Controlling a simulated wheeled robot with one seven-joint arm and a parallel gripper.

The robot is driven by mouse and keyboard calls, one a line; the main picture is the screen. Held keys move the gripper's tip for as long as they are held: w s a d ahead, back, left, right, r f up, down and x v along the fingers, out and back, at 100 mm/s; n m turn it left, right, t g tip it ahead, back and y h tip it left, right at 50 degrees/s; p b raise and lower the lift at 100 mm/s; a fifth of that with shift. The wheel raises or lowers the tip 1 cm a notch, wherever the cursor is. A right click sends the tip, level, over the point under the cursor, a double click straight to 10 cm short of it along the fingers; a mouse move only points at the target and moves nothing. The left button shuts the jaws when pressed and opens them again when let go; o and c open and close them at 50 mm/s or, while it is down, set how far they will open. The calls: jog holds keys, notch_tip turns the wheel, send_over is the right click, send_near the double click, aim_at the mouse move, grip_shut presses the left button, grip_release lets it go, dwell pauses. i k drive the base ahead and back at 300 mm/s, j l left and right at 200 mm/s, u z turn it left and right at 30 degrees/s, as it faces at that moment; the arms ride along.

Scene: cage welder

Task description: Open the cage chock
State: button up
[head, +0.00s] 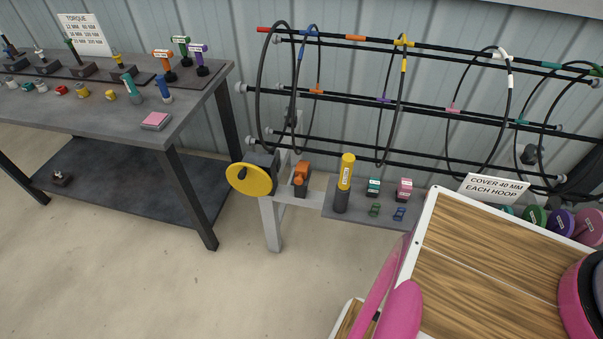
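The cage (400,103) of black rods and hoops lies along the corrugated wall. At its left end is a yellow handwheel (248,178) with a black knob. Just right of the wheel, an orange and black block (302,177) stands on the grey support frame (272,222). It may be the chock, but no readable label confirms this, and I cannot tell whether it is open or shut. My gripper is not recognisable in view. Pink and black parts of my own body show at the lower right, apart from the block.
A grey shelf (360,213) holds a yellow and black cylinder (344,183) and several small coloured pieces. A wooden-topped surface with a white edge (416,244) fills the lower right. A workbench (108,120) with tools stands left. The concrete floor (200,290) in front is clear.

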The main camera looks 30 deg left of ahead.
aim_at(303, 168)
jog(key=u, duration=1.6)
